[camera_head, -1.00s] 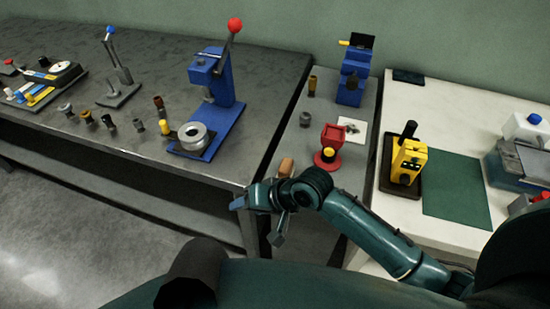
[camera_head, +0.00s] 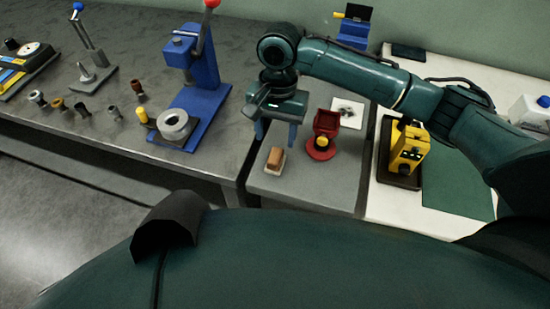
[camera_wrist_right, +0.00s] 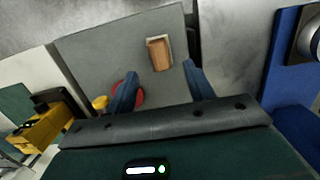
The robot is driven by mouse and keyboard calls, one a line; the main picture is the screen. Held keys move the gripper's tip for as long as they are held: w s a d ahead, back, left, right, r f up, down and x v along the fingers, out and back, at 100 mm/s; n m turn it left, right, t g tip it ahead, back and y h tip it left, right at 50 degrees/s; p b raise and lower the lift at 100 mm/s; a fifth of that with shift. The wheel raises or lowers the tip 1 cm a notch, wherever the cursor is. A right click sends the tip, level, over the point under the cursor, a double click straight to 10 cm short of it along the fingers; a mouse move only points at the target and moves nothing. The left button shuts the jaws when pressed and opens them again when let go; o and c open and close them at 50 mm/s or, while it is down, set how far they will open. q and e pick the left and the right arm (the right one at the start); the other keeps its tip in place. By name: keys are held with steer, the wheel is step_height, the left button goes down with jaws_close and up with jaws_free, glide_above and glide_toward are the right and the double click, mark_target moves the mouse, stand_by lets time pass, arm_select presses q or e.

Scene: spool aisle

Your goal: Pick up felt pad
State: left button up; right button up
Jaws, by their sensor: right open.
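The felt pad (camera_head: 275,158) appears to be the small block with a brown top and a pale edge on the narrow grey table. It also shows in the right wrist view (camera_wrist_right: 159,54), ahead of the fingertips. My right gripper (camera_head: 276,132) is open and empty, pointing down over the grey table. In the head view its fingers are just behind the pad. In the right wrist view its blue fingers (camera_wrist_right: 160,72) stand apart, with the pad beyond the gap between them and not touched. My left gripper is not in view.
A red funnel-like holder (camera_head: 325,132) stands close to the right of the gripper. A blue press (camera_head: 200,100) stands on the dark bench at left. A yellow device (camera_head: 405,150) is on the white table at right. The grey table's front strip is clear around the pad.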

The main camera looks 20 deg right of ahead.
mark_target(275, 155)
steer(key=f, duration=0.7)
steer(key=shift+s+a+f, duration=0.15)
steer(key=shift+s, duration=0.25)
steer(key=shift+c, duration=0.3)
steer(key=c, duration=0.8)
step_height(275, 155, up, 10)
steer(key=shift+r, duration=0.1)
